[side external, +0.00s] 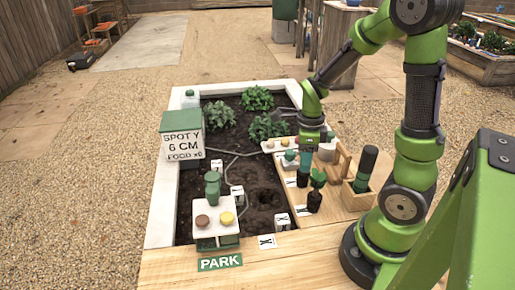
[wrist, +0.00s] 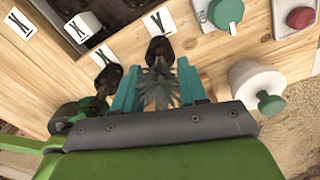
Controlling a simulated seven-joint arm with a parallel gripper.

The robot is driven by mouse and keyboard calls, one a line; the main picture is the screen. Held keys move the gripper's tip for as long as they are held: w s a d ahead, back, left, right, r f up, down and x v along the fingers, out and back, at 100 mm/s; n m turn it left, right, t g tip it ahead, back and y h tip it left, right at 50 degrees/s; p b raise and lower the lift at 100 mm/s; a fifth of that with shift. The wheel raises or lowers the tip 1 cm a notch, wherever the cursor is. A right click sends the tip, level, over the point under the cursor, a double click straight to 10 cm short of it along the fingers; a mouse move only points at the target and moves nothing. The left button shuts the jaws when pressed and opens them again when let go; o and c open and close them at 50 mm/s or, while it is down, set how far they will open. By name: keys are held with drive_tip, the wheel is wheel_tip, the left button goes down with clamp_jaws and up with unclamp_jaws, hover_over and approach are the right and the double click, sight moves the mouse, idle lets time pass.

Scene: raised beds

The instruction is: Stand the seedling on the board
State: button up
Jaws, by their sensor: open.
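My gripper (side external: 306,160) points down over the wooden board (side external: 335,217) at the right side of the bed. In the wrist view my gripper (wrist: 158,88) has its two teal fingers apart, one on each side of a spiky grey-green seedling (wrist: 160,92). The seedling's dark root plug (wrist: 160,50) shows just beyond the fingertips, near the board; contact with the board cannot be told. A second, leafy seedling (side external: 318,178) with a dark plug (side external: 314,201) stands beside the gripper on the board. Its plug (wrist: 108,80) is left of the fingers in the wrist view.
A white pot with a green knob (wrist: 258,88) is close to the right finger. Several marked white cards (wrist: 80,27) lie near the bed edge. A wooden holder with a dark green-handled tool (side external: 366,168) stands to the right. The board's front (side external: 300,262) is mostly clear.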

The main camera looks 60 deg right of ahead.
wheel_tip(320, 180, up, 11)
drive_tip(key=s+a+r+n+t+y, duration=0.1)
drive_tip(key=a+r+n+t, duration=0.2)
drive_tip(key=a+n, duration=0.5)
drive_tip(key=s+a+r+n+t+y, duration=0.1)
drive_tip(key=a+r+n+t, duration=0.2)
drive_tip(key=n, duration=1.5)
drive_tip(key=a+t, duration=0.1)
drive_tip(key=a, duration=0.3)
drive_tip(key=shift+a+r+n, duration=0.15)
drive_tip(key=shift+a+n, duration=0.15)
drive_tip(key=shift+a, duration=0.05)
